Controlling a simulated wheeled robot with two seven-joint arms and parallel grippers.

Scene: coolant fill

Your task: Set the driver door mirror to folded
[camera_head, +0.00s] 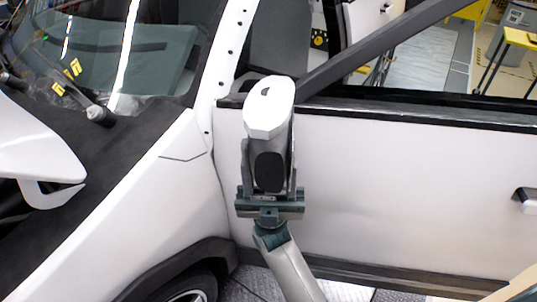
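The driver door mirror (268,108) has a white cap and stands at the front corner of the white driver door (400,190), just below the window line. A grey body with a dark rounded panel shows below the cap. My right gripper (269,160) comes up from below, with one finger on each side of this grey body. The fingers are spread apart around it. I cannot tell whether they press on it. The mirror's joint with the door is hidden behind the cap and gripper. My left gripper is not in view.
The windscreen (110,50) and white fender (110,200) lie left of the mirror. A dark bar (370,50) slants across the window opening. The door handle (525,200) is at the right edge. A yellow table (520,38) stands beyond the car.

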